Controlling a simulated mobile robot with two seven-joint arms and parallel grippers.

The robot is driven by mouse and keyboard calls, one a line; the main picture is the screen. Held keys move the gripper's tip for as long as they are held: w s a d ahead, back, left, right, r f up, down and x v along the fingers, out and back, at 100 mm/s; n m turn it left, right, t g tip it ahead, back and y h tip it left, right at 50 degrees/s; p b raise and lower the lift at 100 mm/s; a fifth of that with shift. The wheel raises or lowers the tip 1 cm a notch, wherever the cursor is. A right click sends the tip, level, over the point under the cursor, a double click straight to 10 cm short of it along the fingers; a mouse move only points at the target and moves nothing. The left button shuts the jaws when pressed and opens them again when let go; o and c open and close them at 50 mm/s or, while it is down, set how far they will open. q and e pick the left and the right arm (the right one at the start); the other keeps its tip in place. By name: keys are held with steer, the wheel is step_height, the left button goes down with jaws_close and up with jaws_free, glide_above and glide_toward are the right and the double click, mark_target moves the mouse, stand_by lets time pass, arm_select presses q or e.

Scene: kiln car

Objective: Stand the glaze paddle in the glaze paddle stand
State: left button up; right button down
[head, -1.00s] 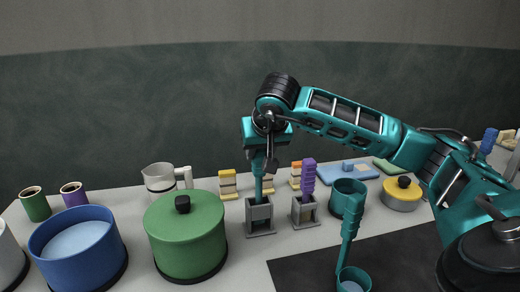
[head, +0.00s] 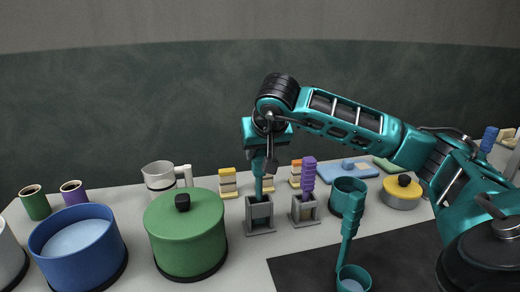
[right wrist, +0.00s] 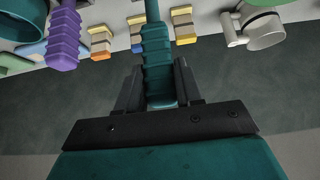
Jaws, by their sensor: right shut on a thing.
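The teal glaze paddle (head: 259,184) is upright, and its lower end meets the top of a grey glaze paddle stand (head: 259,218). Whether it rests on the stand's floor cannot be told. My right gripper (head: 264,154) is above the stand, shut on the paddle's ribbed handle. The handle (right wrist: 158,72) also shows between the dark fingers in the right wrist view. My left gripper is not in view.
A purple-handled tool (head: 308,177) stands in a similar grey holder (head: 305,211) just to the right. A green lidded pot (head: 186,237) is close on the left. A teal ladle (head: 350,232) and teal pot (head: 346,195) are to the right. Stacked blocks (head: 228,184) sit behind.

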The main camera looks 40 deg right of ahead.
steer(key=shift+f, duration=0.35)
stand_by(0.4)
steer(key=c, duration=0.7)
jaws_free()
steer(key=shift+o, duration=0.2)
steer(key=p+v, duration=0.4)
steer(key=v, duration=0.4)
stand_by(0.9)
stand_by(0.4)
